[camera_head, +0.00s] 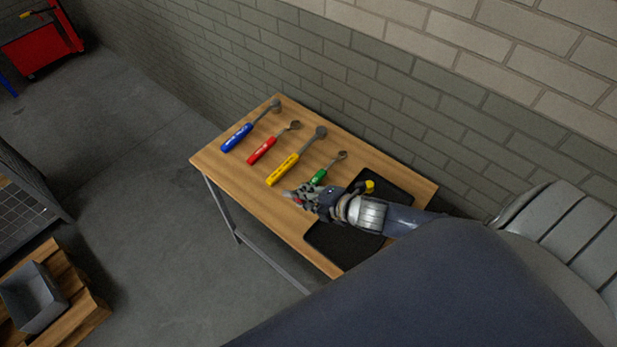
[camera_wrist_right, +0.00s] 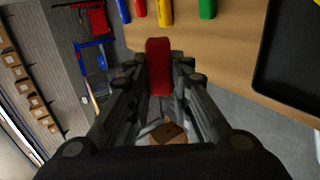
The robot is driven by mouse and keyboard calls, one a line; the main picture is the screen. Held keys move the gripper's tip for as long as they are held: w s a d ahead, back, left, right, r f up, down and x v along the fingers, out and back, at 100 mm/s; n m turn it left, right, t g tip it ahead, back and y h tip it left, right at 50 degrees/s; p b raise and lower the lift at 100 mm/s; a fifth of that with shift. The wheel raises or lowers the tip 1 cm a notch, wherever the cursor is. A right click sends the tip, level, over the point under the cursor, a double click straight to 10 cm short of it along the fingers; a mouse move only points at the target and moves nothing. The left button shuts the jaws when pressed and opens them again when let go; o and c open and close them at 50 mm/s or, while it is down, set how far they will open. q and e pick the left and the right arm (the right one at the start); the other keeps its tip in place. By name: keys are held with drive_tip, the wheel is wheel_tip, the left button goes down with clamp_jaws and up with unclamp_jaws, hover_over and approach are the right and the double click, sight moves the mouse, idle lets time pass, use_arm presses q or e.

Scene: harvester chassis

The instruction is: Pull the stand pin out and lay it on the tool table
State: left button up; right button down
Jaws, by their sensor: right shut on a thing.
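My right gripper (camera_head: 294,195) is over the front edge of the wooden tool table (camera_head: 215,153). In the right wrist view its fingers (camera_wrist_right: 159,85) are shut on a red piece (camera_wrist_right: 158,62), which I take to be the stand pin. The red piece lies between the fingertips, against the table edge and the floor beyond. In the head view the fingers mostly hide it. Whether it touches the table I cannot tell. My left gripper is not in view.
Blue (camera_head: 237,137), red (camera_head: 262,150), yellow (camera_head: 283,168) and green (camera_head: 319,177) handled tools lie on the table. A brick wall (camera_head: 330,70) runs behind.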

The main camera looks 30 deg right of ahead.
drive_tip(key=shift+w+d+r, duration=0.1)
drive_tip(key=shift+w+d, duration=0.05)
drive_tip(key=shift+d, duration=0.25)
wheel_tip(320, 180, down, 2)
wheel_tip(320, 180, down, 7)
drive_tip(key=b, duration=0.7)
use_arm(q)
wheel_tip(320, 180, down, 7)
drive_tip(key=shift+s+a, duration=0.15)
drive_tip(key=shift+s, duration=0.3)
use_arm(e)
drive_tip(key=c, duration=1.4)
unclamp_jaws()
drive_tip(key=shift+o, duration=0.2)
